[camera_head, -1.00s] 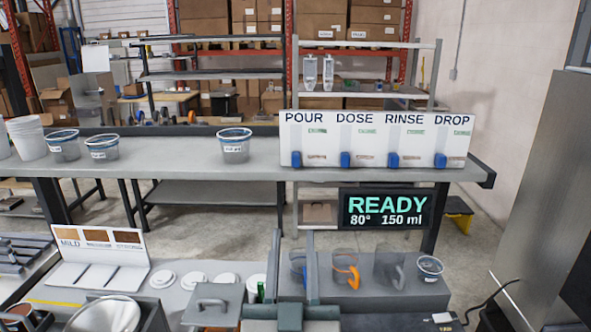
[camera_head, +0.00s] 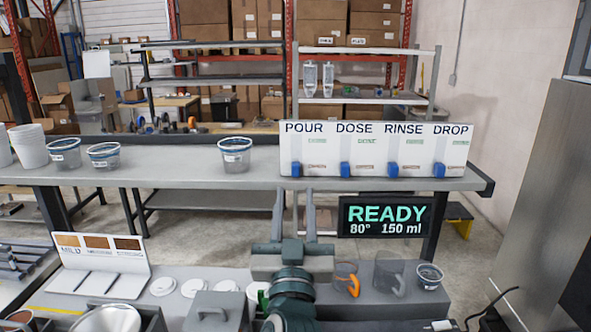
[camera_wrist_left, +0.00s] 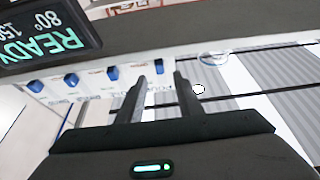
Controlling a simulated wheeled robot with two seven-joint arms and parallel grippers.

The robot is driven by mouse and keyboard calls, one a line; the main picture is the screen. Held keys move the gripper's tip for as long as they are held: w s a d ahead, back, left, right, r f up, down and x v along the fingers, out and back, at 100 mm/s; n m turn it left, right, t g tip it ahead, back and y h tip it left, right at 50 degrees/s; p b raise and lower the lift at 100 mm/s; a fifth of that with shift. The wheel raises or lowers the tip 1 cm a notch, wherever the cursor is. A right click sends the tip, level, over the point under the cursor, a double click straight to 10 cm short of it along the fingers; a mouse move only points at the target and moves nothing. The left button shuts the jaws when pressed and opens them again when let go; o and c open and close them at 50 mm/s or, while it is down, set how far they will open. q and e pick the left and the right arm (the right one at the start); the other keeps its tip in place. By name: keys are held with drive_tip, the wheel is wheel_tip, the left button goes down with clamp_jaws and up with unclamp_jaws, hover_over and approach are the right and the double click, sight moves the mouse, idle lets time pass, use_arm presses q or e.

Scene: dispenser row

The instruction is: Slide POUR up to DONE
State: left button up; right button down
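The white panel (camera_head: 328,150) on the bench carries the headings POUR, DOSE, RINSE and DROP. The blue POUR slider (camera_head: 296,170) sits low at the panel's left end, below a small green label (camera_head: 317,141) too small to read. My left gripper (camera_head: 295,196) is open and empty, its fingers pointing at the panel just below and in front of the POUR slider, apart from it. In the left wrist view the picture is turned over, and the POUR slider (camera_wrist_left: 142,67) shows just past the finger tips. My right gripper is not in view.
The DOSE (camera_head: 345,169), RINSE (camera_head: 392,170) and DROP (camera_head: 439,171) sliders also sit low. A READY display (camera_head: 386,216) hangs below the bench edge, right of my gripper. A blue-rimmed tub (camera_head: 235,157) stands left of the panel. Mugs (camera_head: 389,277) stand on the near counter.

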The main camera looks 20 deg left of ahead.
sight(296, 173)
use_arm(q)
drive_tip(key=p+x, duration=0.1)
drive_tip(key=x, duration=0.3)
drive_tip(key=shift+w+r+p, duration=0.1)
drive_tip(key=shift+r+p, duration=0.15)
drive_tip(key=shift+p, duration=0.1)
drive_tip(key=shift+f+p+x, duration=0.2)
drive_tip(key=shift+p+x, duration=0.1)
drive_tip(key=shift+x, duration=0.6)
drive_tip(key=shift+c, duration=0.4)
clamp_jaws()
